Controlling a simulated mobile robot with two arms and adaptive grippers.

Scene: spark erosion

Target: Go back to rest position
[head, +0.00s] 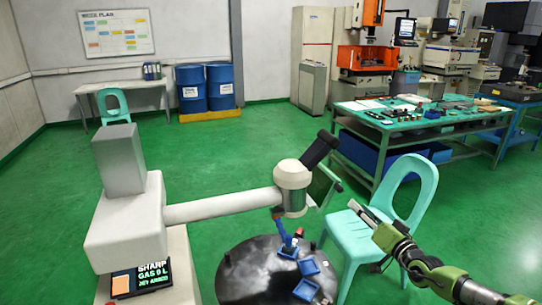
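My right gripper (360,206) reaches in from the lower right on a green and black arm. Its two pale fingers look apart, with nothing seen between them. It shows in front of the turquoise chair (405,195), high above the floor; whether it touches the chair I cannot tell. My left gripper is not in view.
A pale machine (128,222) with a display and a long arm stands at front left. A round black table (240,275) holds blue trays (307,289). A workbench (420,125) with parts is at back right. Green floor (230,150) is open behind the machine.

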